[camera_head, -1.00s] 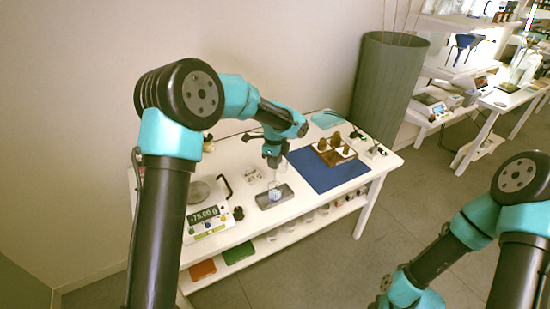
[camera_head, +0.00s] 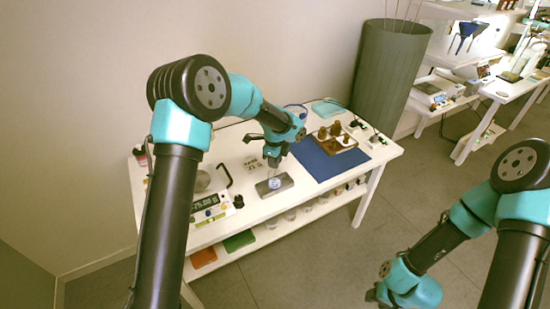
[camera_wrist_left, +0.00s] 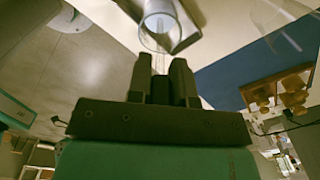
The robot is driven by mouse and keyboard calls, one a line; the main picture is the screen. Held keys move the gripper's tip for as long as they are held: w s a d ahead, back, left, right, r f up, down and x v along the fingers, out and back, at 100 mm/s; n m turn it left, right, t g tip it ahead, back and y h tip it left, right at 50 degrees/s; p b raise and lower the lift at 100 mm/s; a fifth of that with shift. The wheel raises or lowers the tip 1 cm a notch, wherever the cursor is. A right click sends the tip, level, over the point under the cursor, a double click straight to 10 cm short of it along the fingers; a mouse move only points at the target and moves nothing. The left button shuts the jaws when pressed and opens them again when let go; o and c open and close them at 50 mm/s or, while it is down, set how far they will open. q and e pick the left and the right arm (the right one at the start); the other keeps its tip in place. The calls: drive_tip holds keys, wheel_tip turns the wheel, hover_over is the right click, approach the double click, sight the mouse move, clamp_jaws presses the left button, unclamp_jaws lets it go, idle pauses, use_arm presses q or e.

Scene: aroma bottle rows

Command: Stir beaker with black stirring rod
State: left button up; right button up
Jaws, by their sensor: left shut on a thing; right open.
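A clear glass beaker (camera_head: 274,183) stands on a grey plate (camera_head: 287,185) at the table's front. In the left wrist view the beaker's round rim (camera_wrist_left: 143,36) is just beyond my fingertips. My left gripper (camera_head: 272,163) is above the beaker, pointing down. In the left wrist view its jaws (camera_wrist_left: 160,66) are shut on a thin rod (camera_wrist_left: 161,60), which extends toward or into the beaker. The rod's colour and lower end are unclear. My right gripper (camera_head: 374,296) is open, low at the front right, away from the table.
A scale (camera_head: 207,204) with a lit display is left of the plate, beside a black bent handle (camera_head: 225,174). A blue mat (camera_head: 318,166) lies right, with a wooden tray (camera_head: 350,147) of brown items behind. Small pieces (camera_head: 253,163) lie near the gripper.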

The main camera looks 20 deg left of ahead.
use_arm(q)
drive_tip(key=shift+f, duration=1.25)
